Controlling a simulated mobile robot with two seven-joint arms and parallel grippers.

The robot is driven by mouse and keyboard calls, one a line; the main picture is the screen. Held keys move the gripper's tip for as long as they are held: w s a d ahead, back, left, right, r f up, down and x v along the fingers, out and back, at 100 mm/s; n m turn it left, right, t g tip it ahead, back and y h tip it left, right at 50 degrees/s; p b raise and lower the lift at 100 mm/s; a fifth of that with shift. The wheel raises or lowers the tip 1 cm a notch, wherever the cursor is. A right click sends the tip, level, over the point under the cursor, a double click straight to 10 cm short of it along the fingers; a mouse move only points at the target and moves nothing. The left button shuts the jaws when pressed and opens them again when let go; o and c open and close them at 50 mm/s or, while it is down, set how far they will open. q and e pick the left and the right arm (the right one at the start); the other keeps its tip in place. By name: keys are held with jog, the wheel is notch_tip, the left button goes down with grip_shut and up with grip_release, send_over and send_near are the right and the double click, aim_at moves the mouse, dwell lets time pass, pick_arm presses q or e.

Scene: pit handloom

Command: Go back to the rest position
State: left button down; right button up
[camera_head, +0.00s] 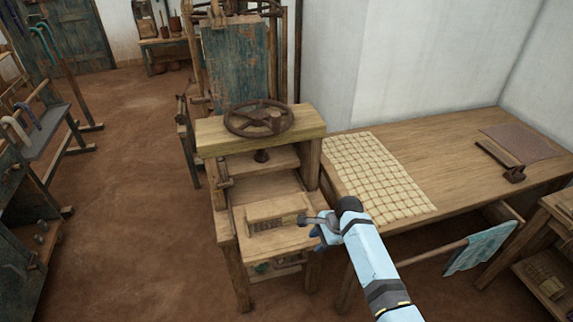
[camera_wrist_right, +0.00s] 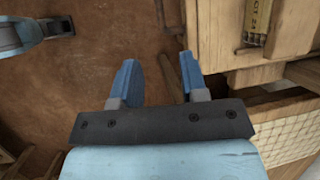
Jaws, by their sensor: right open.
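My right arm comes in from the lower right in the head view. Its gripper (camera_head: 317,231) is in front of the wooden screw press (camera_head: 265,130), near the right side of the press's lower shelf. I cannot tell whether the gripper touches the press. My left gripper does not show in the head view. A blue and dark part of my own body shows at the upper left of the wrist view.
A wooden block (camera_head: 276,212) with a marked face lies in the press, below the iron handwheel (camera_head: 258,119). Right of it stands a table (camera_head: 460,150) with a gridded mat (camera_head: 375,175). A teal cloth (camera_head: 481,247) hangs from a rail.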

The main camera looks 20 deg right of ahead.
jog(key=s+d+f+n+t+h, duration=0.1)
jog(key=s+f+n+t, duration=0.1)
jog(key=s+f+n, duration=0.3)
jog(key=s+f+n+t+h, duration=0.1)
jog(key=s+n+t, duration=0.15)
jog(key=s, duration=0.45)
jog(key=s+a+r+n+t, duration=0.2)
jog(key=s+r+n, duration=0.1)
jog(key=s+n, duration=0.3)
jog(key=s+a+r+n+t, duration=0.2)
jog(key=s+r+n, duration=0.2)
jog(key=s, duration=0.5)
jog(key=shift+a+n+t+y, duration=0.3)
jog(key=shift+a+n+t, duration=0.1)
jog(key=shift+n, duration=0.85)
